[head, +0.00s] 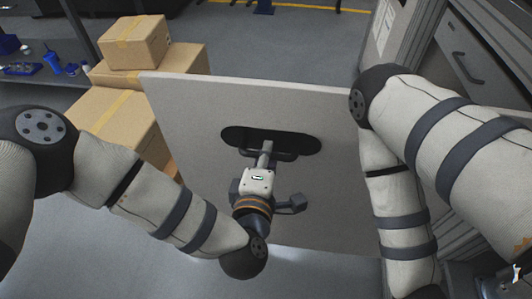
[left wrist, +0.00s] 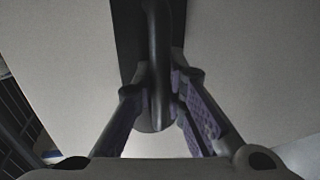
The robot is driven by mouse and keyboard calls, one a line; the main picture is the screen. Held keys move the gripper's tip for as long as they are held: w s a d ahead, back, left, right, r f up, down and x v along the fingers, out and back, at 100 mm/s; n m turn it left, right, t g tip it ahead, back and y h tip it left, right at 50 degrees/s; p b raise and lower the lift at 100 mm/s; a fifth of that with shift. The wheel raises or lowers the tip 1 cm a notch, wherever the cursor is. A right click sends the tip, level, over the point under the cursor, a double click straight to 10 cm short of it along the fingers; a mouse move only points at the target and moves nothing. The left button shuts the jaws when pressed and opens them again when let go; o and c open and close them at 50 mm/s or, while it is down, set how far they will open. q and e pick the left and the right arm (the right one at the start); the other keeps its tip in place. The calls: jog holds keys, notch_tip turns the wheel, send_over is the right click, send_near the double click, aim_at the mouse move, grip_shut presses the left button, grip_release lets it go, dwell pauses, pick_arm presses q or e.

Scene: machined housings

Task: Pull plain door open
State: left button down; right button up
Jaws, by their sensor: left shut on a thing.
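The plain door (head: 190,120) is a flat light grey panel in the middle of the head view. It also fills most of the left wrist view (left wrist: 60,50). A dark rounded plate (head: 235,133) on it carries a dark bar handle (left wrist: 157,50). My left gripper (head: 265,153) is at this handle, and its fingers (left wrist: 158,100) are shut around the bar in the left wrist view. The gripper partly hides the handle in the head view. My right arm crosses the right side, and its gripper is out of view. I cannot tell how far the door stands open.
Cardboard boxes (head: 135,40) are stacked behind the door's left edge. A shelf (head: 35,80) with blue items (head: 52,60) stands at far left. A grey cabinet with a drawer handle (head: 467,70) is at right. Grey floor is free at the back.

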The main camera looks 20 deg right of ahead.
pick_arm(q)
jog(key=c, duration=1.6)
grip_release()
jog(key=v, duration=1.2)
